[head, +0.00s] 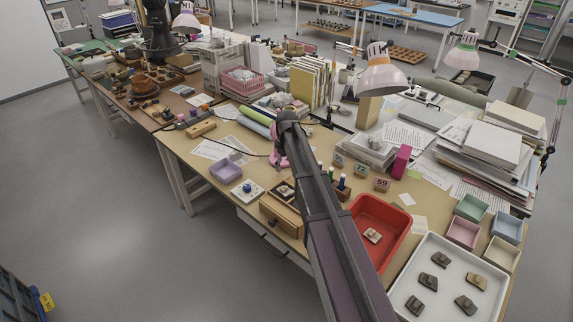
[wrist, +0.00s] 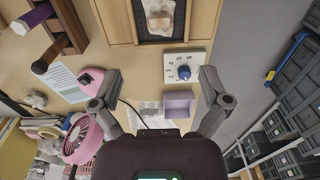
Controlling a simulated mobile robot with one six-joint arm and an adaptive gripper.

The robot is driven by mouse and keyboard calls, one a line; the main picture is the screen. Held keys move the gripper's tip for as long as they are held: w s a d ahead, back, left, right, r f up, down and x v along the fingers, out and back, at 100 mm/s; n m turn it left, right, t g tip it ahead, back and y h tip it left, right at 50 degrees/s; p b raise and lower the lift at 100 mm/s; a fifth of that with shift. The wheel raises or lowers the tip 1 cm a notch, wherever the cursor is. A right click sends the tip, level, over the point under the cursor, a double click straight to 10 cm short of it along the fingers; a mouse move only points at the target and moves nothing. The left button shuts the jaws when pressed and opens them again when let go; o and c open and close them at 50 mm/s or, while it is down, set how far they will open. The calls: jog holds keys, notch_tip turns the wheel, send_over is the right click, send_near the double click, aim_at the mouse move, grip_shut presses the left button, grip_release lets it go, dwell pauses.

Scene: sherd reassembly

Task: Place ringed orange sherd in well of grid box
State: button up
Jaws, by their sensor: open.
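In the head view this wooden box (head: 281,214) stands at the table's front edge, partly hidden by my arm. I cannot make out rings on the sherd. My gripper (wrist: 160,76) is open and empty, its fingers spread above the table, short of the box. I cannot tell which container is the grid box.
A white dial timer (wrist: 184,67) and a lilac tray (wrist: 178,104) lie beneath the fingers. A red tray (head: 378,216) holds one sherd; a white tray (head: 449,254) holds several. Small coloured boxes (head: 471,208) stand behind.

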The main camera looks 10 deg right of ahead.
dwell(0.3)
jog(key=s+m, duration=0.7)
jog(key=s, duration=2.2)
